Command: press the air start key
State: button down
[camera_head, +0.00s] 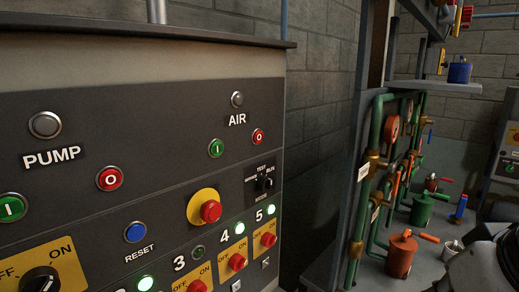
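The air start key is a round green button marked I (216,148) on the dark control panel, below and left of the AIR label (237,120). A red button marked O (258,136) sits to its right. A round grey lamp (237,99) above the label looks unlit. Nothing covers the green button. A grey jointed part (488,262) at the bottom right corner looks like my arm, well right of the panel. My gripper's fingers do not show.
The panel also carries PUMP buttons with a red O (109,179), a red mushroom button on yellow (210,211), a blue RESET button (135,232) and several switches below. Green pipes (375,130) and a shelf (437,86) stand at right. Open floor lies beyond.

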aim_at(216, 148)
jog(key=l+u, duration=0.1)
jog(key=u, duration=1.55)
jog(key=k+l, duration=0.1)
jog(key=l, duration=0.15)
jog(key=k+l, duration=0.15)
